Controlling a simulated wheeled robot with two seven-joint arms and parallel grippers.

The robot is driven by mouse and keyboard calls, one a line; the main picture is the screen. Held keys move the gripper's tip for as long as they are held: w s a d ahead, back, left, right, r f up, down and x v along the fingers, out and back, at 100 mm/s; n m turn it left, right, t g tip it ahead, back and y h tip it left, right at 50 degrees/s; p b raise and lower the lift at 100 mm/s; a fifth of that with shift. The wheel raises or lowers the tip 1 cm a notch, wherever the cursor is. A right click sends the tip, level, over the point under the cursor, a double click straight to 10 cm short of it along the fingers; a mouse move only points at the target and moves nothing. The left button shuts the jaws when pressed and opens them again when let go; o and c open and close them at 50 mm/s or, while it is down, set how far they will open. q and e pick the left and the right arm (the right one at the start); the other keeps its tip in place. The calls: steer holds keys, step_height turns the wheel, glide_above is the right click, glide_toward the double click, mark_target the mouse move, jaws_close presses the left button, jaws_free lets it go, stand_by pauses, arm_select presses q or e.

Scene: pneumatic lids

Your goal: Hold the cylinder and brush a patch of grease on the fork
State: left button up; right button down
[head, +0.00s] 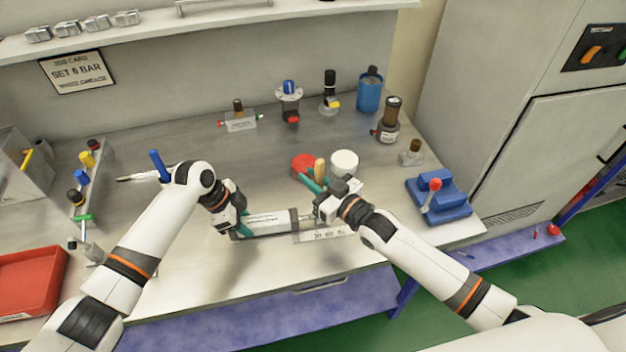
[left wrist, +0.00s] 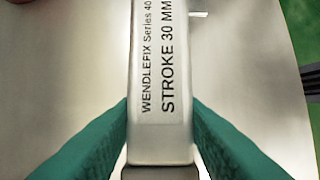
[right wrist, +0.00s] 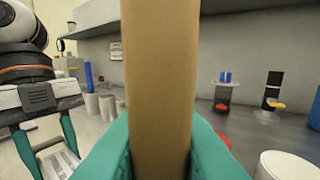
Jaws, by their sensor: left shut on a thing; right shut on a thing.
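My left gripper (head: 238,226) is shut on the silver cylinder (head: 268,222), which lies roughly level above the front of the bench. The left wrist view shows the cylinder body (left wrist: 160,70) between teal fingers, with the print "STROKE 30 MM". My right gripper (head: 318,186) is shut on a tan wooden handle (head: 320,166), which stands upright and fills the middle of the right wrist view (right wrist: 158,80). The handle looks like the brush's; its bristles are hidden. The right gripper is close above the cylinder's right end. I cannot make out the fork or any grease there.
A white round tub (head: 344,160) and a red disc (head: 303,163) sit just behind my right gripper. A blue vise-like block (head: 440,200) stands at the right, a red tray (head: 30,282) at the left. Several fittings line the back.

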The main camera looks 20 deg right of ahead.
mark_target(322, 164)
arm_select(q)
steer(key=shift+s+f, duration=0.1)
steer(key=shift+f, duration=0.05)
arm_select(e)
steer(key=shift+r, duration=3.55)
arm_select(q)
steer(key=o, duration=1)
arm_select(e)
steer(key=shift+f, duration=0.1)
arm_select(q)
steer(key=v, duration=1.2)
